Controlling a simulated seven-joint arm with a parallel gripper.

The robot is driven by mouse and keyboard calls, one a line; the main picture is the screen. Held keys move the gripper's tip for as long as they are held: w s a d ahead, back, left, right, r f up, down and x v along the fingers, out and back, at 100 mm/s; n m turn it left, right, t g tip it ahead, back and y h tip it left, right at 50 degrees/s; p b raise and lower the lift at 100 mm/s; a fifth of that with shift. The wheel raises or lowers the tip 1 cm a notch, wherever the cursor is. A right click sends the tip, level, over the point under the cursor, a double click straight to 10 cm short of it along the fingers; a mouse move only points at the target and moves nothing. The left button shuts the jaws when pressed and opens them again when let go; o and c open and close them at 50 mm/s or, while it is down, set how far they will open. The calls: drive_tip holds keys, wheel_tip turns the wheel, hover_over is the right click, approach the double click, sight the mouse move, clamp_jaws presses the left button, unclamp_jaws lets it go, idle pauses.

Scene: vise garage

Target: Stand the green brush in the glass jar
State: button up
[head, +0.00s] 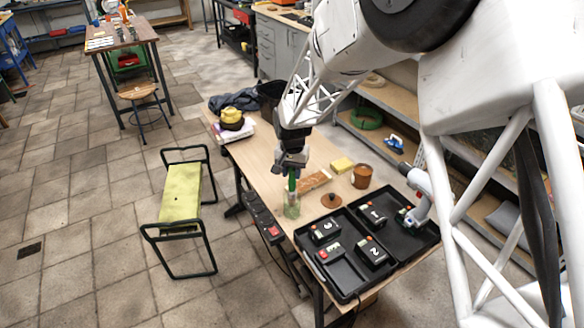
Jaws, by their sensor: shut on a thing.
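My gripper (291,166) points down over the near left part of the wooden table. It is shut on the green brush (292,183), which hangs upright below the jaws. The glass jar (291,210) stands on the table directly below the brush, near the table's left edge. The brush's lower end overlaps the jar's upper part in this view. I cannot tell how deep it is inside the jar or whether it touches the bottom.
A brown lid-like disc (331,201), a reddish-brown board (314,181), a brown pot (361,176) and a yellow block (342,165) lie right of the jar. A black tray (338,286) with numbered boxes is in front. A yellow-and-black heap (232,118) is at the far end.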

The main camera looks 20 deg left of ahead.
drive_tip(key=shift+f, duration=0.35)
drive_tip(key=o, duration=1)
drive_tip(key=shift+r, duration=3.85)
